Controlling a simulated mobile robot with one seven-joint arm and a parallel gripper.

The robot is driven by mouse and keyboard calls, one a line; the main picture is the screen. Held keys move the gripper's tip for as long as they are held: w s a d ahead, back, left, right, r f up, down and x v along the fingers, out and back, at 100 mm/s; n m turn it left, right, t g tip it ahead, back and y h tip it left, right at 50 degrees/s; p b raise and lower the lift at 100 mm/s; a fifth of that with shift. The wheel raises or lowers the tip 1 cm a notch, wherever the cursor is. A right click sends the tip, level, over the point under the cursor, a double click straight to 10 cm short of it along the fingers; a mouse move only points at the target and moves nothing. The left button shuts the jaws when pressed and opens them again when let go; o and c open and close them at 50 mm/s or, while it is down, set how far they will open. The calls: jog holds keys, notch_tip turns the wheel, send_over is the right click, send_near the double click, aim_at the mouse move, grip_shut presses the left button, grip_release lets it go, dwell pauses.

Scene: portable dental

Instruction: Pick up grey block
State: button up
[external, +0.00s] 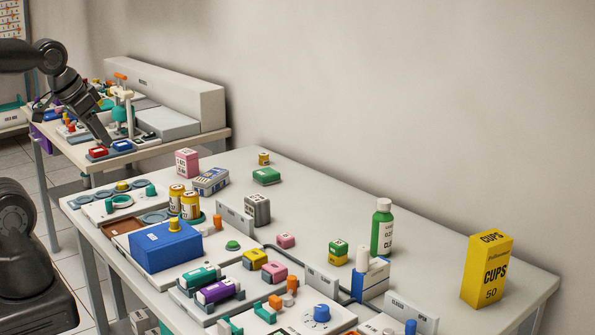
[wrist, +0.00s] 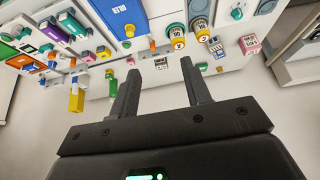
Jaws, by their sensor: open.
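The grey block (external: 257,209) stands upright on the long near table, right of two yellow-capped jars, with dark markings on its faces. In the wrist view a small grey block with dark marks (wrist: 161,62) shows beyond and between my fingertips; it appears to be the same one. My gripper (wrist: 160,70) is open and empty, its two dark fingers spread apart. In the external view my gripper (external: 102,138) hangs at the upper left, well apart from the block.
A blue box (external: 165,246) and the yellow-capped jars (external: 190,205) stand left of the block. A low grey upright plate (external: 235,220) is close beside it. A pink box (external: 187,163), a green block (external: 266,176) and a green bottle (external: 382,228) stand around. Bare tabletop lies to its right.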

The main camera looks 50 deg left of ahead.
dwell(0.3)
jog(key=o, duration=0.7)
jog(key=shift+w, duration=0.1)
jog(key=g, duration=0.1)
send_over(252, 199)
jog(key=s, duration=0.3)
notch_tip(252, 199, down, 18)
jog(key=x, duration=0.6)
jog(key=shift+w+f, duration=0.15)
jog(key=shift+f, duration=0.1)
jog(key=shift+w+x, duration=0.25)
jog(key=shift+x, duration=2.35)
